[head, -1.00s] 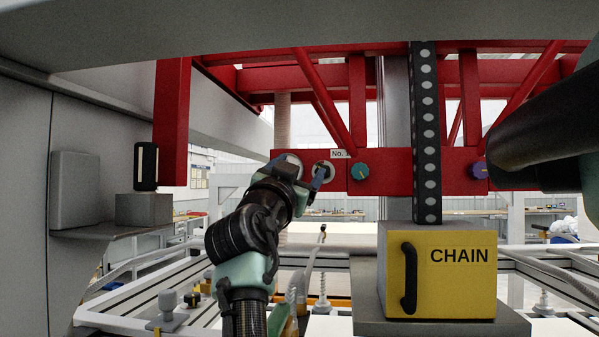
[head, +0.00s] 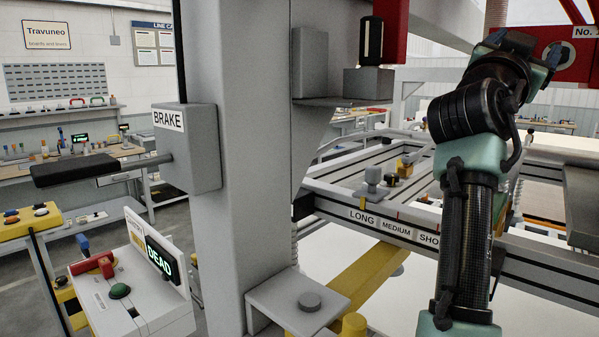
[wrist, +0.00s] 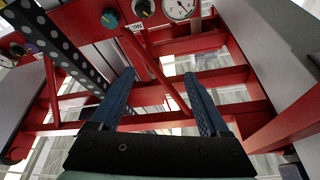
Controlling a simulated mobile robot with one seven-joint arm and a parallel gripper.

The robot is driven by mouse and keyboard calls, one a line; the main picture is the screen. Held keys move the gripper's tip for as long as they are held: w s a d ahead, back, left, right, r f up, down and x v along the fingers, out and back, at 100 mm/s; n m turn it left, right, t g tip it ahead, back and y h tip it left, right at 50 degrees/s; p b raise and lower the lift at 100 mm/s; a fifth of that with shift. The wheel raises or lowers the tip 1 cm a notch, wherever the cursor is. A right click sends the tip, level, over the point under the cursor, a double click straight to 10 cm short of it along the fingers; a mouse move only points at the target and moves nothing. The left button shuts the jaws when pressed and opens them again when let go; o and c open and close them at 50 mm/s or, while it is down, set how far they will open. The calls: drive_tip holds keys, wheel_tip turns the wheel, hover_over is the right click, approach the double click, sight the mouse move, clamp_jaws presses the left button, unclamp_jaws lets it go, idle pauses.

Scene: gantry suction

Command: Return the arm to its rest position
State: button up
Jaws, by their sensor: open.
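My gripper (wrist: 160,76) is open in the wrist view, its two blue fingers apart with nothing between them. Beyond the fingers are red frame beams (wrist: 215,78). In the head view my arm rises at the right, bent at a black joint, with the gripper end (head: 512,42) at the top, close to the red beam (head: 572,58). The fingertips are hard to make out there. A teal knob (wrist: 110,19), a black knob (wrist: 144,8) and a round gauge (wrist: 179,9) sit on the red panel above the fingers.
A grey column (head: 235,150) with a BRAKE box (head: 190,148) and black lever (head: 75,170) stands left of my arm. A console reading DEAD (head: 135,285) is at lower left. A rail marked LONG, MEDIUM (head: 400,233) runs behind my arm. A perforated chain (wrist: 60,45) hangs left of my gripper.

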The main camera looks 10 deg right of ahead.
drive_tip(key=a+f+n+t+y, duration=0.2)
drive_tip(key=a+n+t+y, duration=0.25)
drive_tip(key=a, duration=0.85)
drive_tip(key=s+a+n+t+y, duration=0.5)
drive_tip(key=s+a+y, duration=0.2)
drive_tip(key=a, duration=0.5)
drive_tip(key=s+a+n+t+y+p, duration=0.1)
drive_tip(key=s+a+n+t+y, duration=0.3)
drive_tip(key=s+a, duration=0.7)
drive_tip(key=s+n+y, duration=0.1)
drive_tip(key=y, duration=0.1)
drive_tip(key=shift+a+t+y, duration=0.35)
drive_tip(key=shift+a, duration=0.05)
